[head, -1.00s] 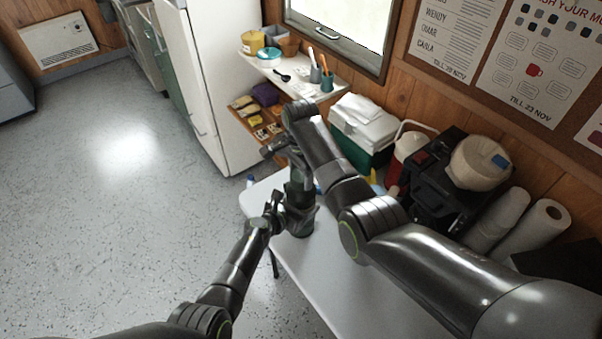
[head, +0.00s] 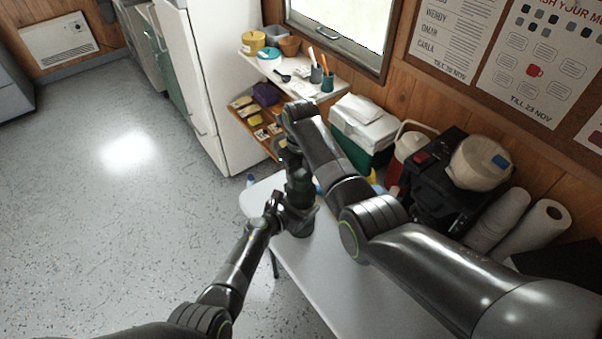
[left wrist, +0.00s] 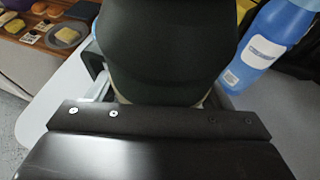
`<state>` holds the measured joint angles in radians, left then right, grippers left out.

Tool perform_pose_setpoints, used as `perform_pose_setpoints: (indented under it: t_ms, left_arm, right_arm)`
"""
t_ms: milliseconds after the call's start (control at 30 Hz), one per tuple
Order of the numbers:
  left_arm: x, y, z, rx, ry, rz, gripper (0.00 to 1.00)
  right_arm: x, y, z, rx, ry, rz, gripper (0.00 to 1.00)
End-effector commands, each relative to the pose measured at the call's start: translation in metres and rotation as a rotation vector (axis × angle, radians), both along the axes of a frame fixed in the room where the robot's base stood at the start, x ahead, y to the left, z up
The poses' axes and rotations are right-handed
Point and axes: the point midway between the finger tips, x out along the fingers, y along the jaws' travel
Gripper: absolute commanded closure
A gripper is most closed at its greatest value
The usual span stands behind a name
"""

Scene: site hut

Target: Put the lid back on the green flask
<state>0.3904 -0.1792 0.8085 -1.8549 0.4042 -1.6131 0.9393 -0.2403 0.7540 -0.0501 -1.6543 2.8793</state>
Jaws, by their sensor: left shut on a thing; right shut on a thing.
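The dark green flask (head: 301,229) stands upright near the far end of the white table. In the left wrist view its dark body (left wrist: 165,45) fills the top middle. My left gripper (head: 290,208) is shut around the flask's body, with a finger on either side. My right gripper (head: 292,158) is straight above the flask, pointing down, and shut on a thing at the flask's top. That looks to be the lid, but the gripper and arm hide it. I cannot tell whether the lid touches the flask's neck.
A blue bottle (left wrist: 270,45) stands close to the flask. A green and white cool box (head: 362,132), a red and white jug (head: 406,150) and a black machine (head: 437,190) line the table's wall side. The table's near part (head: 335,275) is clear.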

Motion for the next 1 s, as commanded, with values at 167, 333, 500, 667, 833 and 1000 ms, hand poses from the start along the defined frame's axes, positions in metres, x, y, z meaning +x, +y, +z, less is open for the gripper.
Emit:
perform_pose_setpoints:
  t_ms: [167, 333, 500, 667, 833, 1000]
  left_arm:
    - [-0.001, 0.001, -0.001, 0.002, 0.001, 0.001, 0.91]
    - [-0.001, 0.001, -0.001, 0.002, 0.002, 0.001, 0.91]
    - [-0.001, 0.001, -0.001, 0.002, 0.002, 0.001, 0.91]
    - [-0.001, 0.001, -0.001, 0.001, 0.003, 0.001, 0.91]
    - [-0.001, 0.001, -0.001, 0.001, 0.003, 0.001, 0.91]
    - [-0.001, 0.001, -0.001, 0.001, 0.003, 0.000, 0.91]
  right_arm:
    - [0.002, -0.002, 0.002, -0.003, -0.007, -0.092, 0.73]
    - [0.002, -0.002, 0.002, -0.003, -0.007, -0.096, 0.73]
    - [0.002, -0.002, 0.002, -0.003, -0.007, -0.095, 0.44]
    - [0.001, -0.001, 0.001, -0.002, -0.004, -0.094, 0.30]
    - [0.001, -0.001, 0.000, -0.001, -0.002, -0.093, 0.30]
    - [0.001, 0.000, 0.013, 0.001, -0.004, -0.092, 0.30]
